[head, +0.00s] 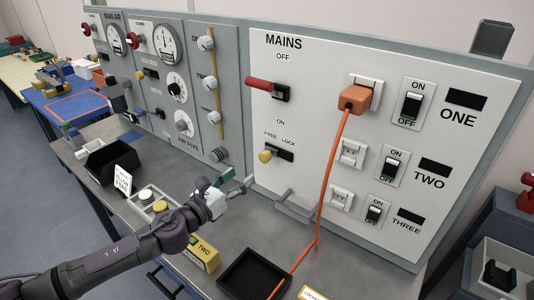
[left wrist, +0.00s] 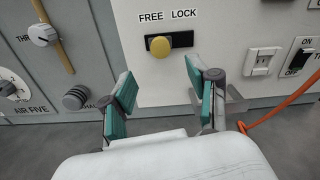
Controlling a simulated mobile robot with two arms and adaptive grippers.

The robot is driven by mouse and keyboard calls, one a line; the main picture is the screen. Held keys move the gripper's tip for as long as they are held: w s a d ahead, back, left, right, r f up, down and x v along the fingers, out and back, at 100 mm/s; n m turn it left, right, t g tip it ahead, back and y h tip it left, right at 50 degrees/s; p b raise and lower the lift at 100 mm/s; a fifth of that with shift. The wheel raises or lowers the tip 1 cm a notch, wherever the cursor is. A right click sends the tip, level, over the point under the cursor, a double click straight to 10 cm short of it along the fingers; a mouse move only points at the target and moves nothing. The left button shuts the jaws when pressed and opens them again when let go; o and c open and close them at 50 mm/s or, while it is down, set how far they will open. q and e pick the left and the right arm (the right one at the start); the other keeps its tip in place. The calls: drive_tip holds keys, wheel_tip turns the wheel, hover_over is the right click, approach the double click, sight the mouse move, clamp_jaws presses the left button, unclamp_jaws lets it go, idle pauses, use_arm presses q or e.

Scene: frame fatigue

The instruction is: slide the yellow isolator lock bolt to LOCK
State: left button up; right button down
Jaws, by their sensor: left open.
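The yellow isolator lock bolt (head: 265,156) is a round knob at the left, FREE end of a dark slot (head: 284,155) on the white MAINS panel (head: 310,100). In the left wrist view the bolt (left wrist: 160,46) sits under the word FREE, with the empty slot (left wrist: 182,39) running right under LOCK. My left gripper (head: 236,183) is open and empty, below and in front of the bolt. In the left wrist view its teal-padded fingers (left wrist: 163,98) stand apart, one on each side below the bolt, not touching it. My right gripper does not show.
The red-handled mains switch (head: 263,84) is above the slot. An orange plug (head: 355,98) with a hanging orange cable (head: 331,180) is to the right. A grey bracket (head: 293,205) juts out below the panel. A black tray (head: 254,275) and a yellow box (head: 203,253) are on the bench.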

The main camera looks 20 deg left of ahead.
sight(263, 159)
use_arm(q)
drive_tip(key=p+x, duration=0.1)
drive_tip(key=x, duration=1)
drive_tip(key=shift+w+d+p, duration=0.15)
drive_tip(key=shift+w+p, duration=0.15)
drive_tip(key=shift+p, duration=0.1)
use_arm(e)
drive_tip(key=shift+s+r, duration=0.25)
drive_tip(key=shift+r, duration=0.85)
use_arm(q)
drive_tip(key=shift+c, duration=0.2)
clamp_jaws()
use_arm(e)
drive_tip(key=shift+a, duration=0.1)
